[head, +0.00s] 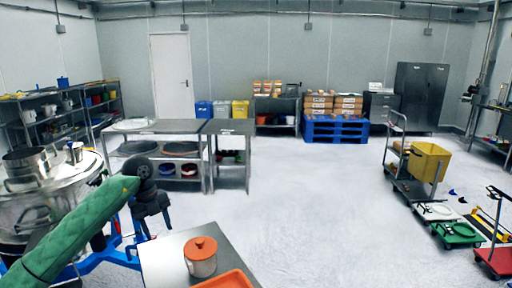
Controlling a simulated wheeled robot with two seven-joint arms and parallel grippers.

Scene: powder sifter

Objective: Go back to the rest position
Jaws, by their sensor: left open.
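My left arm comes in from the lower left in a green sleeve. My left gripper (153,222) is at its end, pointing down, open, with nothing visible between its fingers. It is beside the sifter (30,212), a round steel machine on a blue frame at the left, and above and left of the near steel table (172,254). A steel pot (27,162) stands on top of the sifter. An orange-lidded container (201,258) stands upright on the near table, apart from the gripper. My right gripper is not in view.
An orange tray (228,280) lies at the table's front edge, partly cut off. Steel workbenches (176,127) stand behind. Blue pallets with boxes (335,129) are at the back. Trolleys (412,192) with a yellow bin (428,160) stand at the right. The middle floor is clear.

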